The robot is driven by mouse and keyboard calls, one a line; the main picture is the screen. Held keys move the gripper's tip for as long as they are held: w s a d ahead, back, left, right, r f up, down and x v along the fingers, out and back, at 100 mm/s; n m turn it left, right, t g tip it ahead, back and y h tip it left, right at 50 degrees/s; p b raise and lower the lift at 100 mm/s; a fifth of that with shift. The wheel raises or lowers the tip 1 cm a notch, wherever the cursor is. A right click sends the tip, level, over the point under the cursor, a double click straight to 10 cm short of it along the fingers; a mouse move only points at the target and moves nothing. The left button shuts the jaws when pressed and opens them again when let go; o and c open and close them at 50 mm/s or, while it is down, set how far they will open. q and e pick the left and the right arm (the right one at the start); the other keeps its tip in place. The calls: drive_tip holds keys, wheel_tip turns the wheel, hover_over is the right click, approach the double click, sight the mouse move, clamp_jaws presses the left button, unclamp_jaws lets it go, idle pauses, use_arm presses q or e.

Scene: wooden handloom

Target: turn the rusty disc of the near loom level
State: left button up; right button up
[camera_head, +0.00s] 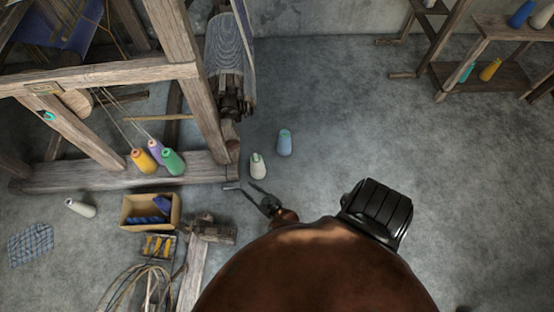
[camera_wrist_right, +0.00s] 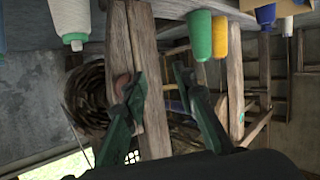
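The near wooden loom (camera_head: 120,172) fills the left of the head view, with a thick upright post (camera_head: 190,80) and a low beam. My right gripper (camera_head: 240,186) is beside the lower right end of this frame, its two fingers spread and nothing seen between them. In the wrist view, its green fingers (camera_wrist_right: 157,76) are open in front of wooden beams (camera_wrist_right: 150,120). A small reddish-brown rounded patch (camera_wrist_right: 121,84) shows beside the left finger; I cannot tell whether it is the rusty disc or whether the finger touches it. The disc's tilt cannot be read. My left gripper is not in view.
White (camera_head: 258,166) and blue (camera_head: 285,142) thread cones stand on the floor near the gripper. Several coloured cones (camera_head: 172,161) sit along the loom's low beam. A cardboard box (camera_head: 128,212) and a wooden bench (camera_head: 193,262) are nearby.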

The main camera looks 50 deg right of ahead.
use_arm(q)
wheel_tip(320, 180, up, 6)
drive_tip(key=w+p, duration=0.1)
drive_tip(key=p, duration=0.3)
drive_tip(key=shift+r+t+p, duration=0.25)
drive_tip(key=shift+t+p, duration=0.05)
drive_tip(key=shift+p, duration=0.05)
use_arm(e)
drive_tip(key=s+f+n+g+y, duration=0.1)
drive_tip(key=s+f+g, duration=0.3)
drive_tip(key=s, duration=1)
drive_tip(key=shift+s+a+f+y, duration=0.25)
drive_tip(key=shift+a+f+y, duration=0.3)
drive_tip(key=shift+f, duration=0.3)
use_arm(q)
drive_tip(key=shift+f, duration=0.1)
use_arm(e)
drive_tip(key=shift+d, duration=0.1)
